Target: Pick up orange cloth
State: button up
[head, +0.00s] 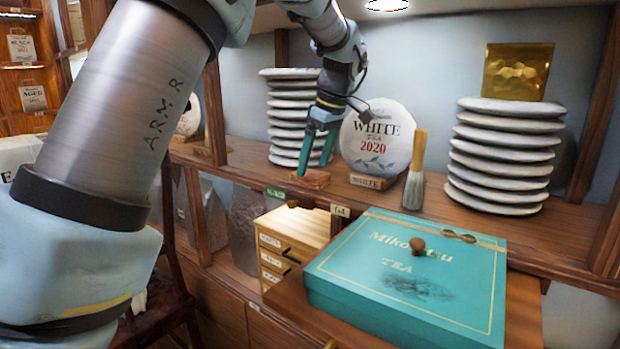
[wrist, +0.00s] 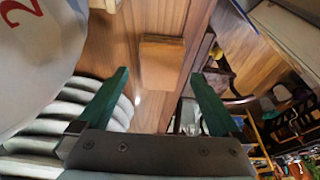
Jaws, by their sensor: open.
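The orange cloth (wrist: 161,62) shows in the wrist view as a small folded orange-brown square on the wooden shelf, near the shelf's edge. In the head view the cloth (head: 309,178) is a small reddish-brown slab at the shelf's front edge. My gripper (head: 313,168) points down over it with teal fingers spread. In the wrist view my gripper (wrist: 160,76) is open and empty, and the cloth appears between and beyond the fingertips. I cannot tell the exact gap between fingertips and cloth.
A stack of wrapped tea cakes (head: 290,112) stands just behind my gripper. An upright White 2020 cake (head: 376,138) and a brush (head: 415,175) stand to its right. Another stack (head: 505,155) stands farther right. A teal tea box (head: 410,275) lies lower in front.

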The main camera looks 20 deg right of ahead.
aim_at(311, 173)
jog(key=shift+x, duration=1.45)
jog(key=shift+c, duration=0.4)
jog(key=shift+r, duration=0.1)
jog(key=c, duration=1.3)
jog(key=shift+o, duration=0.2)
jog(key=shift+a, duration=0.1)
jog(key=shift+a+r, duration=0.1)
jog(key=shift+r, duration=0.4)
notch_tip(311, 173, up, 6)
jog(key=shift+f+b, duration=0.1)
jog(key=shift+b, duration=0.35)
jog(key=s+a+b, duration=0.2)
jog(key=s+a, duration=0.2)
jog(key=a, duration=0.4)
jog(key=s+a+b, duration=0.2)
jog(key=s+a, duration=0.3)
jog(key=a, duration=0.4)
jog(key=shift+s+b, duration=0.3)
